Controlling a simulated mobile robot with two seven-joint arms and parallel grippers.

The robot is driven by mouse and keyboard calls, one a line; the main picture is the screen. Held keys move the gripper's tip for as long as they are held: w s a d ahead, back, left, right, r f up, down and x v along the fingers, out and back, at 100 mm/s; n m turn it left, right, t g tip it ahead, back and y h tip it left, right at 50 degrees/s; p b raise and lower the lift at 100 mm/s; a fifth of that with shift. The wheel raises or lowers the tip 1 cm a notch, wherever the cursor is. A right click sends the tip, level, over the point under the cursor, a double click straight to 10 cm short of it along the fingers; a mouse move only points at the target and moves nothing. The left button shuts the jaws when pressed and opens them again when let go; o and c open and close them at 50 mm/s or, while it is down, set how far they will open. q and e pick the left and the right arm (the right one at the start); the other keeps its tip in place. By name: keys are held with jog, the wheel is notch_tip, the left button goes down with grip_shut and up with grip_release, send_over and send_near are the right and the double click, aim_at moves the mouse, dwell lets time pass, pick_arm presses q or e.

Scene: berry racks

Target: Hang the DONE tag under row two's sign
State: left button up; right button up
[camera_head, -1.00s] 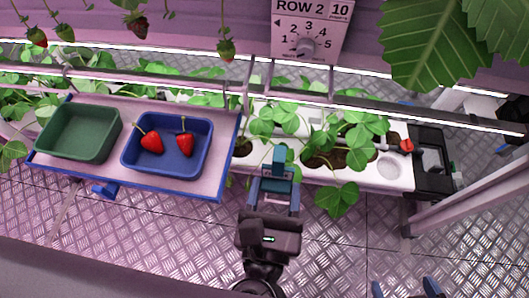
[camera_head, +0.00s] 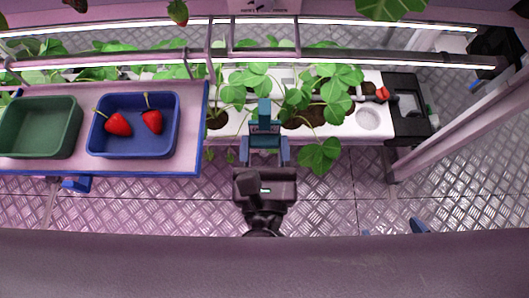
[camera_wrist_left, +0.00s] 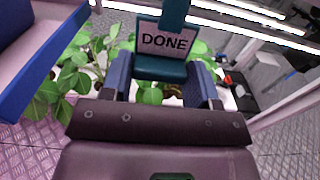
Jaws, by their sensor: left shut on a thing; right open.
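My left gripper (camera_head: 264,152) is shut on the DONE tag (camera_head: 264,118), a teal piece held upright in front of the plant trough. In the left wrist view the tag (camera_wrist_left: 165,42) shows the word DONE on a pale face, between the blue fingers. Row two's sign (camera_head: 265,5) is at the top edge of the head view, with only its lower part showing. The tag is below it in the picture and apart from it. My right gripper (camera_head: 393,229) is open and shows only its blue fingertips at the lower right.
A tray shelf (camera_head: 192,150) at the left holds a green bin (camera_head: 72,140) and a blue bin (camera_head: 172,140) with two strawberries. A white trough (camera_head: 345,128) with leafy plants lies behind the gripper. Rails and light strips (camera_head: 400,60) cross above.

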aim_at(264, 135)
pick_arm(q)
jog(key=shift+w+r, duration=0.1)
jog(key=shift+w, duration=0.8)
jog(key=shift+w+p, duration=0.45)
jog(key=shift+w, duration=0.6)
jog(key=w+f, duration=0.1)
jog(key=w, duration=0.7)
jog(key=shift+w+f, duration=0.15)
jog(key=shift+f, duration=0.25)
pick_arm(e)
jog(key=shift+s+d+f, duration=0.1)
jog(key=shift+s+d, duration=0.1)
jog(key=shift+s, duration=0.25)
jog(key=shift+w, duration=0.15)
pick_arm(q)
jog(key=o, duration=1)
jog(key=shift+c, duration=0.2)
